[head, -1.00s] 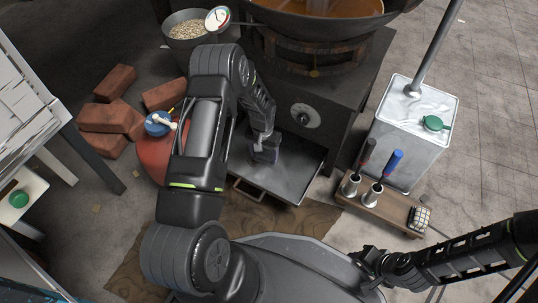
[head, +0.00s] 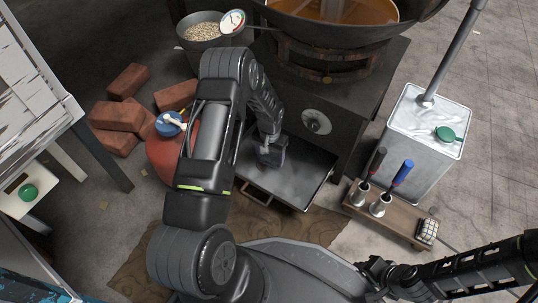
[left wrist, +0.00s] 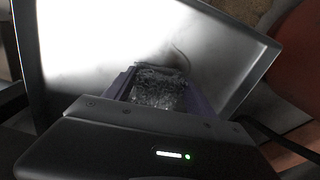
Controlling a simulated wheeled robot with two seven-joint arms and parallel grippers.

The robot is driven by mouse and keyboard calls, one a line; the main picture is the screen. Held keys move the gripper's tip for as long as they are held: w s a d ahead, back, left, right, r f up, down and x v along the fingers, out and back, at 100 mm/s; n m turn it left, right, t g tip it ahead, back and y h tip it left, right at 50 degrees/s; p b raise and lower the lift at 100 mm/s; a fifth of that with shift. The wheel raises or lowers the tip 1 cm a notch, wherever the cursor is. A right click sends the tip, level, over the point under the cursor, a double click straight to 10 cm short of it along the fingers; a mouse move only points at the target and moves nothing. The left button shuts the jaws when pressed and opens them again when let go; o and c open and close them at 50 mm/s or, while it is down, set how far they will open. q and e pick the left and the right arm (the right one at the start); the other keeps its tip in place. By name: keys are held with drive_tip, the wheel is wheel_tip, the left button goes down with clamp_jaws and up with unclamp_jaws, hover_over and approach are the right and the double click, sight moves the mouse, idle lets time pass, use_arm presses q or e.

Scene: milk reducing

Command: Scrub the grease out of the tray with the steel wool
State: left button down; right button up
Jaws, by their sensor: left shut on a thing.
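The tray (head: 310,180) is a dark, shallow metal pan with a handle at its front, sitting low against the stove. My left gripper (head: 271,158) is inside the tray near its left side, pointing down. In the left wrist view it is shut on the steel wool (left wrist: 158,92), a grey fibrous wad between purple-edged fingers. A dark smudge shows on the bright tray floor (left wrist: 90,50) just beyond the wool. Whether the wool touches the floor is hard to tell. My right gripper (head: 375,272) is low at the right, away from the tray; its fingers are unclear.
The stove (head: 345,100) with a wide pan of brown liquid stands behind the tray. A metal canister (head: 425,130) and a small wooden stand (head: 400,220) with two handled tools are at the right. Bricks (head: 120,115) and a red cylinder (head: 172,155) lie left.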

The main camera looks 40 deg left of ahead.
sight(286, 172)
use_arm(q)
drive_tip(key=shift+d+f, duration=0.1)
drive_tip(key=shift+d, duration=1.55)
drive_tip(key=shift+d+p, duration=0.3)
drive_tip(key=shift+d, duration=1.6)
drive_tip(key=shift+w, duration=0.1)
drive_tip(key=shift+f, duration=0.1)
drive_tip(key=shift+a, duration=0.1)
